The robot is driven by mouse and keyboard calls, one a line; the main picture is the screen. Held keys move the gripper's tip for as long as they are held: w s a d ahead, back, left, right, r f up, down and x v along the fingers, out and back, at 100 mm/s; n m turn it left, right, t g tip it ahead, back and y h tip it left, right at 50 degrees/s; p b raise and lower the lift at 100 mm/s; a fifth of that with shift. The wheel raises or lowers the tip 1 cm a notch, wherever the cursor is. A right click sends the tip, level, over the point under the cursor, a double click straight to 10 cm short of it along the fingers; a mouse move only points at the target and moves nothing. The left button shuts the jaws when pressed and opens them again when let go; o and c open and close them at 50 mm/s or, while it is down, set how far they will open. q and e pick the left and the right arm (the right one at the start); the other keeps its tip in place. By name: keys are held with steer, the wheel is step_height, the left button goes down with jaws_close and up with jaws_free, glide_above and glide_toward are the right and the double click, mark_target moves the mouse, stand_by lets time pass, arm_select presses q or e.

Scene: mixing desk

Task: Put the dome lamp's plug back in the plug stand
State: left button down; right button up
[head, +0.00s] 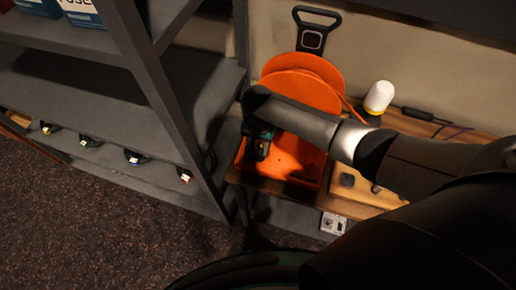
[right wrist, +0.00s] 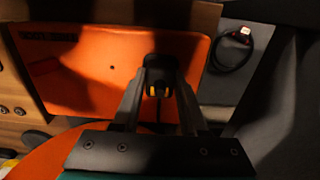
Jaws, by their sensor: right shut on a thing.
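My right gripper (head: 259,143) reaches in from the right and points down over an orange tray-like surface (head: 298,156). In the right wrist view its fingers (right wrist: 160,88) are shut on a small dark piece with yellow marks (right wrist: 158,68), which looks like the plug; the fingers partly hide it. It is over the orange surface (right wrist: 95,85); I cannot tell whether they touch. The dome lamp (head: 379,96), white with a yellow band, stands at the back right of the desk behind my arm. I cannot make out the plug stand for certain. My left gripper is not in view.
An orange disc (head: 305,72) stands behind the tray, with a black looped handle (head: 314,30) above. A dark shelf unit (head: 165,125) is close on the left. A coiled black cable (right wrist: 231,55) lies on a grey surface beside the tray. A socket box (head: 333,223) is below the desk.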

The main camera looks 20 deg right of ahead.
mark_target(258, 148)
jaws_close()
steer(key=shift+r, duration=0.1)
stand_by(0.3)
steer(key=shift+r+p, duration=1.5)
steer(key=shift+p, duration=0.25)
steer(key=shift+r+p, duration=0.75)
steer(key=shift+r, duration=0.7)
